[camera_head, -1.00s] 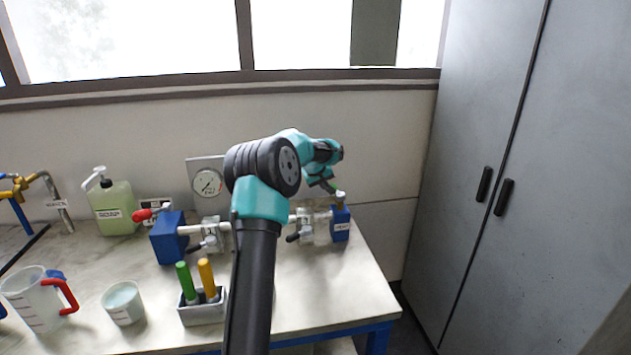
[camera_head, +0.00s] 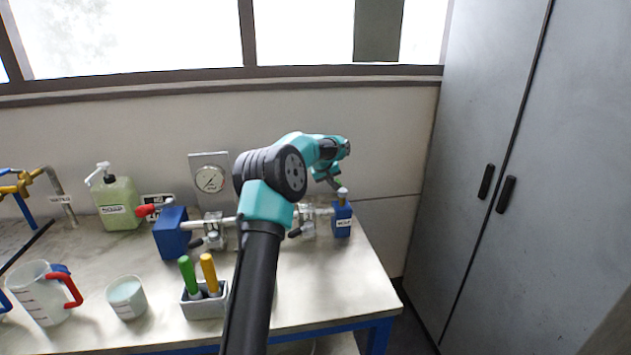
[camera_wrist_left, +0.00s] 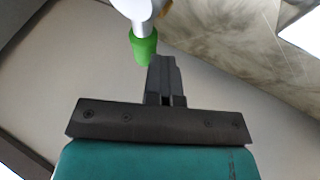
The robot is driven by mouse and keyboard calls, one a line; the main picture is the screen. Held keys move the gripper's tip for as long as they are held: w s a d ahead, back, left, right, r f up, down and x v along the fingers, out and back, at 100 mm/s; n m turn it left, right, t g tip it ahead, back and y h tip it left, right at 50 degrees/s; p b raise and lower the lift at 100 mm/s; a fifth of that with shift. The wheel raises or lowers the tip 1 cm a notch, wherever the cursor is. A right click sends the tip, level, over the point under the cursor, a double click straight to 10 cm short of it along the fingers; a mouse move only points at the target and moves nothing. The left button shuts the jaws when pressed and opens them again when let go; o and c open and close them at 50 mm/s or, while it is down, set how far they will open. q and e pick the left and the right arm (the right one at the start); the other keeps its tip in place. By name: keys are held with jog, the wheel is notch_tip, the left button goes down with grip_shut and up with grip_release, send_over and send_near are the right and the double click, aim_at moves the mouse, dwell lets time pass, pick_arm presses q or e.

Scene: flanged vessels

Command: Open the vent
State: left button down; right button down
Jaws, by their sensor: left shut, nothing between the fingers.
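A blue block (camera_head: 341,222) with a small label stands at the right end of the pipe run. A pale metal fitting (camera_head: 343,193) sits on its top. A green-sleeved handle (camera_wrist_left: 143,47) on a white-silver fitting (camera_wrist_left: 142,8) shows in the left wrist view. My left gripper (camera_wrist_left: 164,62) is shut and empty, its fingertips right beside the green sleeve. I cannot tell whether they touch. In the head view my left gripper (camera_head: 334,182) is small and partly hidden by its wrist, just above the block. My right gripper is out of view.
Clear valves with dark levers (camera_head: 213,233) and a larger blue block (camera_head: 171,233) with a red handle line the pipe. A gauge (camera_head: 209,179) is on the wall. A holder (camera_head: 204,305) with green and yellow handles, a cup (camera_head: 125,298) and a jug (camera_head: 42,296) stand in front.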

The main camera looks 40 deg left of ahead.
pick_arm(q)
jog(key=shift+w+d, duration=0.15)
jog(key=shift+w, duration=0.15)
jog(key=s+a+r, duration=0.2)
jog(key=s+r, duration=0.7)
jog(key=shift+r, duration=0.25)
dwell(0.6)
